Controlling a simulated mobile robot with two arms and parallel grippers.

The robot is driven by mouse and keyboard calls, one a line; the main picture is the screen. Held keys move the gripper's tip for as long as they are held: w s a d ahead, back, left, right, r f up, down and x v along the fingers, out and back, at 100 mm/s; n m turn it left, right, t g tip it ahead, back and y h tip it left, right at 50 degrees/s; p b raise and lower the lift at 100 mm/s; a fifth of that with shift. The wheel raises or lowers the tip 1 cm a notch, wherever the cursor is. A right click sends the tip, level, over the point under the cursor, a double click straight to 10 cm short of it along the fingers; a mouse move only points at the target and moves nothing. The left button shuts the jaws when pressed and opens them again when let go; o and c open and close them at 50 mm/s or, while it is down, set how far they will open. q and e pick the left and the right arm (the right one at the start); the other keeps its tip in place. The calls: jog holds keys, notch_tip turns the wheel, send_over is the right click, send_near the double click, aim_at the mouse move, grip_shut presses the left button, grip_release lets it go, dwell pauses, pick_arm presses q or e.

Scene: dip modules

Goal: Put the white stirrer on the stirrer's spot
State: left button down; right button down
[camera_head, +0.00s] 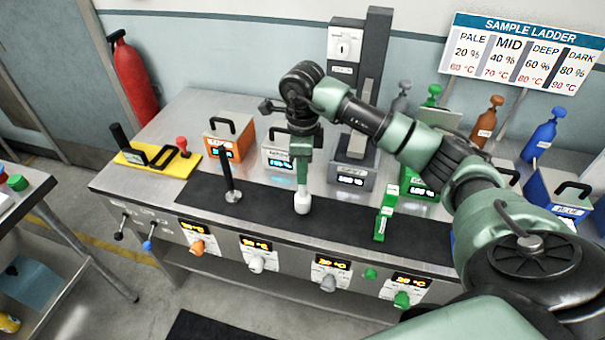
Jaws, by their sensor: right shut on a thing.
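The white stirrer (302,203) hangs upright below my right gripper (302,160), its pale stem leading up to the fingers. My right gripper points down and is shut on the stirrer. The white head is at or just above the dark mat (265,197); I cannot tell whether it touches. My arm reaches in from the right. My left gripper is not in view. I cannot tell which place is the stirrer's spot.
A black rod on a round metal foot (231,185) stands left of the stirrer. Behind are an orange box (222,138) and a white box (277,155). A yellow tray (165,160) holds black and red handles at left.

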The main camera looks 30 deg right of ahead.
aim_at(302, 199)
notch_tip(302, 199, down, 2)
jog(key=shift+f, duration=0.1)
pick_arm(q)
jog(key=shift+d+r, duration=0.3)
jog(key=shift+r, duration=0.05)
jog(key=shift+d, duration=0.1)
pick_arm(e)
jog(key=shift+f, duration=0.1)
jog(key=shift+f, duration=0.15)
jog(key=c, duration=1.3)
grip_release()
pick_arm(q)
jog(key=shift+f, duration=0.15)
